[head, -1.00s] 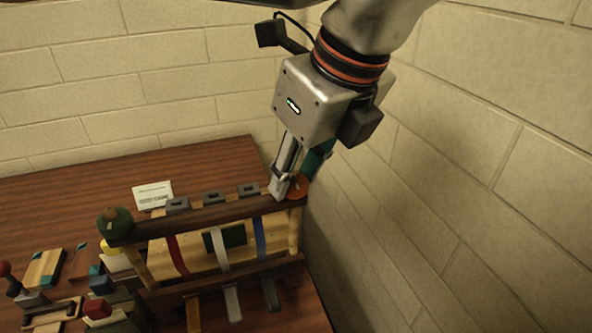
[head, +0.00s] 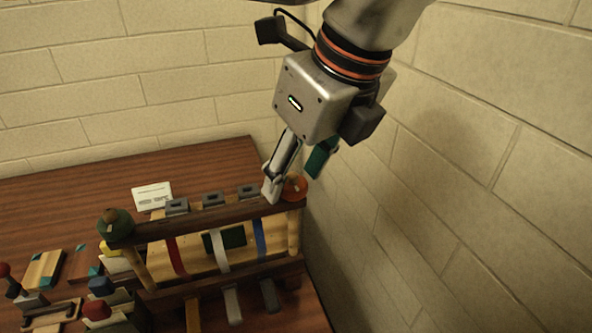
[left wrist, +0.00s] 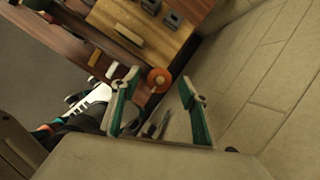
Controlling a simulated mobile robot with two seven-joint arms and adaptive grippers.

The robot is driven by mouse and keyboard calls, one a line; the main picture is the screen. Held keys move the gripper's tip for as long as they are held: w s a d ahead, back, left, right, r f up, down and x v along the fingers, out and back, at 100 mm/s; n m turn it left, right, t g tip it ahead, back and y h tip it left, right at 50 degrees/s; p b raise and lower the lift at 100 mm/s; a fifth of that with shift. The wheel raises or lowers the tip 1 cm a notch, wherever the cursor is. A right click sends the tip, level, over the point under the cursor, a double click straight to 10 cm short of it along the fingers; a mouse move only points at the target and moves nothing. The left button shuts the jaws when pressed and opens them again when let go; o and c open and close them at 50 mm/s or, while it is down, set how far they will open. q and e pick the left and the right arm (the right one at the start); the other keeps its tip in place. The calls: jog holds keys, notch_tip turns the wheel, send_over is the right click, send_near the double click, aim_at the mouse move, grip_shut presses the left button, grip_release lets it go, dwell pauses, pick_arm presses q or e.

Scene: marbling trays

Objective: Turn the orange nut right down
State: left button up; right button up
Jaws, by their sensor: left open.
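The orange nut (head: 295,187) sits at the right end of the dark upper bar (head: 205,222) of a wooden frame. My left gripper (head: 294,186) is above it, with one finger on each side, and the jaws are apart. In the left wrist view the orange nut (left wrist: 159,80) shows between the two open fingers (left wrist: 158,88), nearer the left one. Neither finger clearly touches it. A green nut (head: 115,224) sits at the left end of the same bar. My right gripper is not in view.
Red, white and blue straps hang across the frame. Several grey blocks (head: 213,198) stand behind the bar, with a white card (head: 152,196) nearby. Small tools and blocks crowd the table's left front. A brick wall (head: 440,170) rises close on the right.

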pick_arm(q)
jog(key=v, duration=1.1)
jog(key=shift+d+r, duration=0.2)
jog(key=shift+r, duration=0.15)
jog(key=shift+s, duration=0.15)
